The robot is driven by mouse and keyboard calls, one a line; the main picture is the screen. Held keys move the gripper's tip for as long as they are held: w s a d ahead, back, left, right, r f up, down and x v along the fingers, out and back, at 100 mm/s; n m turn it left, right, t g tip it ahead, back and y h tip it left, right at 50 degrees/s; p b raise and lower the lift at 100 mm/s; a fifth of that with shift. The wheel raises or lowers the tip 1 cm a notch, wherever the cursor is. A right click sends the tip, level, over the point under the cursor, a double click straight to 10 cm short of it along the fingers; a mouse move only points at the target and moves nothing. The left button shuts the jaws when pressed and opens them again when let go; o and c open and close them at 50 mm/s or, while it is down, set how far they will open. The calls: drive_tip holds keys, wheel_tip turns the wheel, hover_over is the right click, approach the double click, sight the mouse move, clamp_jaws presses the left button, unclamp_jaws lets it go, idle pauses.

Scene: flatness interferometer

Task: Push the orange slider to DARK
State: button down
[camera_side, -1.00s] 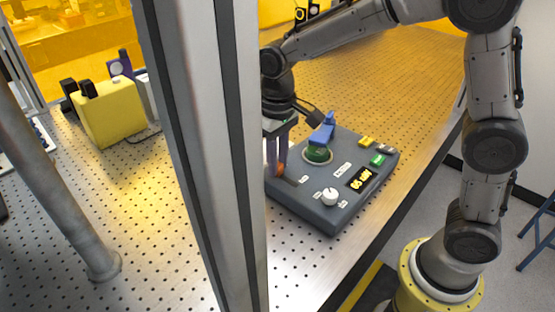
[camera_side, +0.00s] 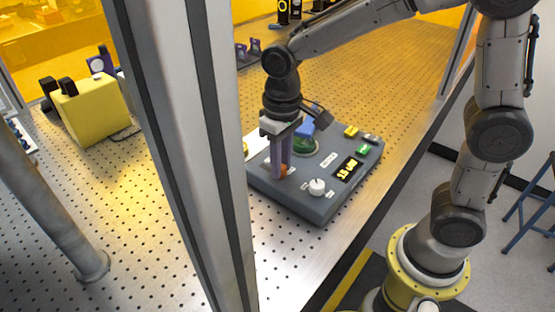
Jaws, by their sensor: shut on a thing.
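The orange slider (camera_side: 283,169) sits on the left part of the dark grey control box (camera_side: 318,211). Its top and side are partly covered by my gripper (camera_side: 281,174), which points down with its two purple fingers shut on the slider. The slider's slot is mostly hidden behind the fingers. I cannot read any DARK label at this size.
The box also carries a white knob (camera_side: 317,187), a lit display (camera_side: 348,169), a green button (camera_side: 304,146) with a raised blue cover (camera_side: 305,127), and small yellow and green keys. A metal post (camera_side: 190,150) stands in front at left. A yellow block (camera_side: 92,112) stands behind it.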

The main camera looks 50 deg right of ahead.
sight(283, 166)
drive_tip(key=c, duration=0.7)
unclamp_jaws()
drive_tip(key=shift+s, duration=0.2)
drive_tip(key=shift+r, duration=0.1)
wheel_tip(283, 166, up, 14)
drive_tip(key=shift+f, duration=0.15)
drive_tip(key=s+d+r+m+t, duration=0.1)
drive_tip(key=s+d+r+t, duration=0.15)
drive_tip(key=s+d, duration=0.5)
drive_tip(key=shift+s+d+f+n+t, duration=0.2)
drive_tip(key=shift+s+f+t, duration=0.3)
drive_tip(key=shift+s+f, duration=0.95)
drive_tip(key=shift+s+d+f+n+t, duration=0.2)
drive_tip(key=shift+s+f+t, duration=0.35)
drive_tip(key=shift+s+f, duration=0.9)
drive_tip(key=shift+s+d+f+n+t, duration=0.15)
drive_tip(key=shift+s+f+t, duration=0.35)
drive_tip(key=shift+s+f, duration=0.95)
